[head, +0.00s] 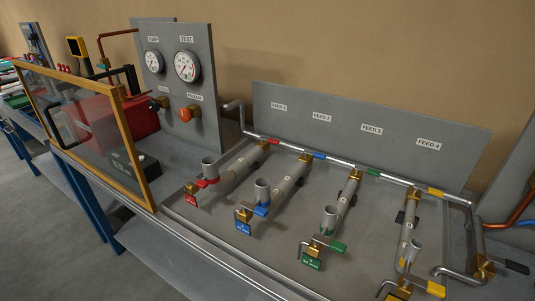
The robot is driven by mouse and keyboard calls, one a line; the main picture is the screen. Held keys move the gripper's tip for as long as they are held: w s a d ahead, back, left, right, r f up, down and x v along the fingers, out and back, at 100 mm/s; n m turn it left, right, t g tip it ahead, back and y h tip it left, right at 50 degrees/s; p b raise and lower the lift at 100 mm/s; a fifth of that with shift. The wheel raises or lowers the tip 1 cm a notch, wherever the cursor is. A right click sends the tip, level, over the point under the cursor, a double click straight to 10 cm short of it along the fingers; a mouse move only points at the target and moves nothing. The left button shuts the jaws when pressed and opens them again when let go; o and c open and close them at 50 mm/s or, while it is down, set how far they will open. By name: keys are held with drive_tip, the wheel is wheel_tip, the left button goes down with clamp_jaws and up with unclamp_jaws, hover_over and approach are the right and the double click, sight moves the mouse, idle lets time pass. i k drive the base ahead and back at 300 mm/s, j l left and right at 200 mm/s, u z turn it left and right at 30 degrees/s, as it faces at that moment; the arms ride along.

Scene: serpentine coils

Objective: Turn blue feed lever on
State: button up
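The blue feed lever (262,211) is a short blue handle at the near, lower end of the second grey feed pipe (285,185). It sits just below a grey upright cup (262,190), beside a brass fitting with a blue tag (243,228). A blue band (319,155) marks the same line on the rear pipe, below the FEED 2 label (321,117). The lever's exact angle to its pipe is hard to tell at this size. My gripper is not in view.
A red lever (207,183) is on the left line; green (339,247) and yellow (436,289) levers are to the right. A wood-framed clear panel (85,125) stands at left. A grey panel (188,85) carries gauges and knobs. Floor (50,230) is clear at lower left.

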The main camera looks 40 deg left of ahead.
sight(306, 152)
drive_tip(key=u, duration=1.3)
